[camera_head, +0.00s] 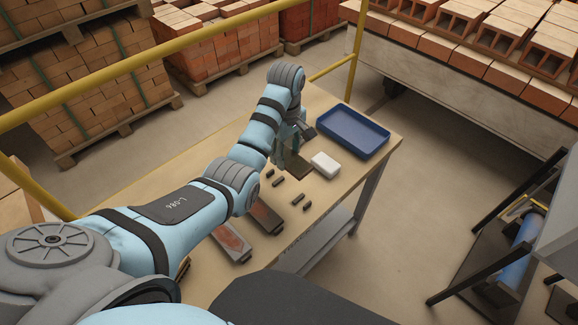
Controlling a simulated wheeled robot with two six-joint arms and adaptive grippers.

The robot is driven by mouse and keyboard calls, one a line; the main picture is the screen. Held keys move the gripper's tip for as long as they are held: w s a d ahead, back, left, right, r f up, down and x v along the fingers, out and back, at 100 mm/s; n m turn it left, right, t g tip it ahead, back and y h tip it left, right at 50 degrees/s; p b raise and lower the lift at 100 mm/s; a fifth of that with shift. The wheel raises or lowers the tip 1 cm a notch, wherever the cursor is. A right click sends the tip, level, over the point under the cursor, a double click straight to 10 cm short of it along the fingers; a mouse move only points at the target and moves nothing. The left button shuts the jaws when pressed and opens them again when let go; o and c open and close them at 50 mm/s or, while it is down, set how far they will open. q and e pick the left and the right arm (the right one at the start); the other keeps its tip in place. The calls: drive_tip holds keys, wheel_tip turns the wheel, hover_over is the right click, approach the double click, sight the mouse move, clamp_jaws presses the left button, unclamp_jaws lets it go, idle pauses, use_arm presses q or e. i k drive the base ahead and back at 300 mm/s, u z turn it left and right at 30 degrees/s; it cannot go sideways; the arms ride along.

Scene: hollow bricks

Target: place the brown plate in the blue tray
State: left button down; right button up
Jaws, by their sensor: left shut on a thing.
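The blue tray (352,132) lies on the right end of the wooden table and looks empty. My left gripper (290,152) is over the table, left of the tray, reaching down from the wrist. It is shut on a dark brown plate (297,168), which shows just below the fingers. Whether the plate touches the table I cannot tell. The wrist and fingers hide part of the plate. My right gripper is not in view.
A white block (325,162) sits between the plate and the tray. Several small dark cylinders (297,199) and two trowel-like tools (265,217) lie nearer on the table (384,158). A yellow rail (150,58) runs behind the table.

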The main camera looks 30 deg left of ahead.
sight(352, 132)
drive_tip(key=u, duration=0.5)
drive_tip(key=k, duration=0.2)
drive_tip(key=z, duration=1.05)
drive_tip(key=i, duration=1.6)
drive_tip(key=u, duration=0.5)
